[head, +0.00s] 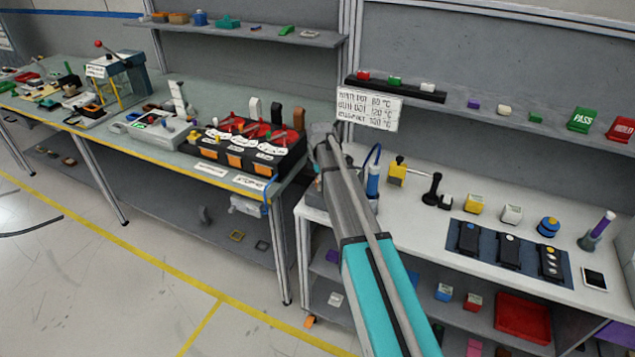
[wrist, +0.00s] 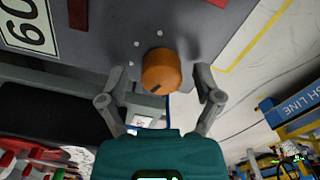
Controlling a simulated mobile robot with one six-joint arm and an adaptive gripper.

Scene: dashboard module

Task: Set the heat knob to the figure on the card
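An orange round knob (wrist: 160,68) with a dark pointer mark near its lower left edge sits on a grey panel, with pale dots around it. My gripper (wrist: 164,86) is open, its two fingers apart on either side of the knob; I see no contact. In the head view my gripper (head: 324,140) is at the left end of the white bench, and the knob is hidden there. A white card (head: 368,109) hangs above the bench with three lines of figures, seemingly 60, 120 and 100 °C; the words are blurred. Part of a plate reading 60 shows in the wrist view (wrist: 34,22).
A blue cylinder (head: 373,182) and a yellow block (head: 397,174) stand just right of my gripper on the bench. A black-orange rack (head: 250,150) stands on the left bench. A dark mat (head: 508,254) with several devices lies further right. A shelf (head: 395,88) is above.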

